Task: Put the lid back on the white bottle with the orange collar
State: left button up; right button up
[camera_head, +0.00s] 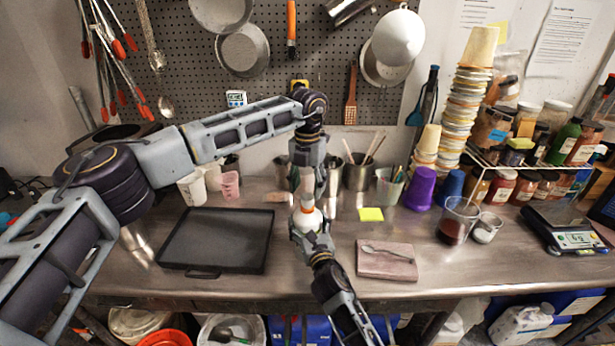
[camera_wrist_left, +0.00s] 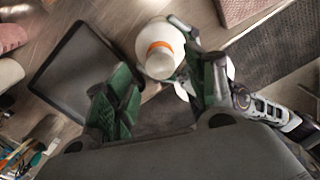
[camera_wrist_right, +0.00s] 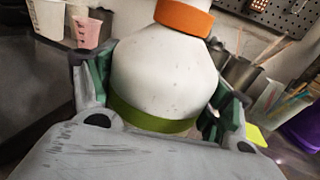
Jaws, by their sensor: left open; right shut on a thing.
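The white bottle (camera_head: 307,217) with the orange collar (camera_wrist_right: 184,17) is upright at mid-counter, with a green band low on its body. My right gripper (camera_head: 310,232) is shut around its body; this grip also shows in the right wrist view (camera_wrist_right: 158,95). My left gripper (camera_head: 308,184) is open, pointing down just above the bottle's top. In the left wrist view the white top (camera_wrist_left: 160,64) lies ahead of the open fingers (camera_wrist_left: 164,88). I cannot tell whether that white part is the lid or the bare neck, and I make out no separate lid.
A dark tray (camera_head: 218,239) lies left of the bottle and a pink board (camera_head: 387,265) with a spoon lies to the right. Metal cups (camera_head: 357,172), a yellow note (camera_head: 371,214) and purple cups (camera_head: 420,187) stand or lie behind. The counter's front edge is close.

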aim_at(307, 196)
pick_arm(q)
jog(key=shift+f, duration=2)
jog(key=c, duration=1.1)
jog(key=o, duration=1.2)
jog(key=shift+c, duration=0.2)
jog(key=shift+r, duration=0.1)
notch_tip(307, 196, up, 12)
